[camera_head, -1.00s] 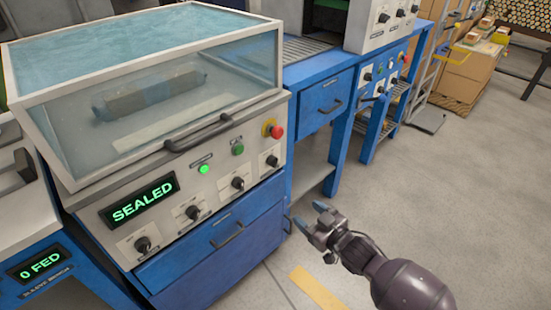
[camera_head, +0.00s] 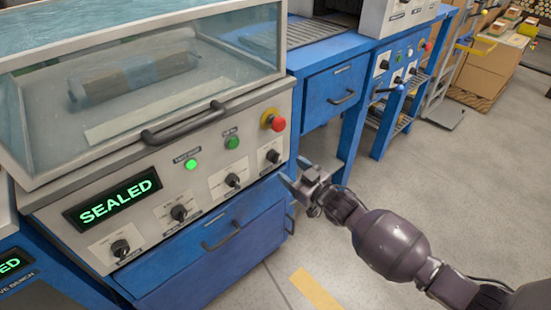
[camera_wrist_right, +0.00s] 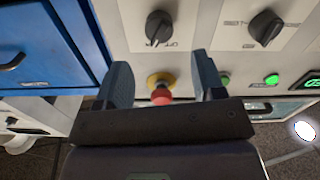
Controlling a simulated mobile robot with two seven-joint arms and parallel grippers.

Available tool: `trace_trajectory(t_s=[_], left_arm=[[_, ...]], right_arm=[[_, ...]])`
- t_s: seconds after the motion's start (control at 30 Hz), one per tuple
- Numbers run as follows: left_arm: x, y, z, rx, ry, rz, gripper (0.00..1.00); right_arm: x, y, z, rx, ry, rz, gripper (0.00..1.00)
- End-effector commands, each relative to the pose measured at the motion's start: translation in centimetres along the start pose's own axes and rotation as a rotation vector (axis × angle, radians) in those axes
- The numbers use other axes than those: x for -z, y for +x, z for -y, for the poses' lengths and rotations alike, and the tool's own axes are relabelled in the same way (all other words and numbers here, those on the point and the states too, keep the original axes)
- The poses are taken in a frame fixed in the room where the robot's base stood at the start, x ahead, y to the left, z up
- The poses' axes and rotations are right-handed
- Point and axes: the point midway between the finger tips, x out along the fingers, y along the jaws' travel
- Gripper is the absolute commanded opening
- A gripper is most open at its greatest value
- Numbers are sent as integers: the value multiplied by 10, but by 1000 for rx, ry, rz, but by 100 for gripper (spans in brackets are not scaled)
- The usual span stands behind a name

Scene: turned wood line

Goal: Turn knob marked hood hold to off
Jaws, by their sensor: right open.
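The sealing machine's front panel (camera_head: 150,186) carries a slanting row of black knobs: a far-left knob (camera_head: 121,248), a second (camera_head: 179,213), a third (camera_head: 232,180) and a rightmost one (camera_head: 272,156). Their labels are too small to read, so I cannot tell which is marked hood hold. My right gripper (camera_head: 296,176) is open and empty, just right of and below the rightmost knob. In the right wrist view, the rightmost knob (camera_wrist_right: 159,27) lies ahead, beyond the gap between the open fingers (camera_wrist_right: 162,75), apart from them. My left gripper is out of view.
A red stop button (camera_head: 278,124) on a yellow collar sits above the rightmost knob. Green buttons (camera_head: 232,142) and a lit "SEALED" display (camera_head: 115,200) share the panel. A hood handle (camera_head: 185,124) juts out above. A blue drawer (camera_head: 218,232) is below. Floor to the right is open.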

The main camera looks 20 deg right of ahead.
Motion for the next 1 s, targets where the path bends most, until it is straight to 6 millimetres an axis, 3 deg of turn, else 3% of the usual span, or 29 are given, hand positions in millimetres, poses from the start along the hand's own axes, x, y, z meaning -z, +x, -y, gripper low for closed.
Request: trace_trajectory(t_s=[0.3,0.5,0.93,1.0], left_arm=[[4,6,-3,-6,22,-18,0],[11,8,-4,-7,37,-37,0],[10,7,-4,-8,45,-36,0],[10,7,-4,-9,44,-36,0]], right_arm=[[-5,45,2,1,2,5,63],[-3,63,1,2,2,3,63],[-1,70,0,0,0,1,63],[-1,70,0,0,0,1,54]])
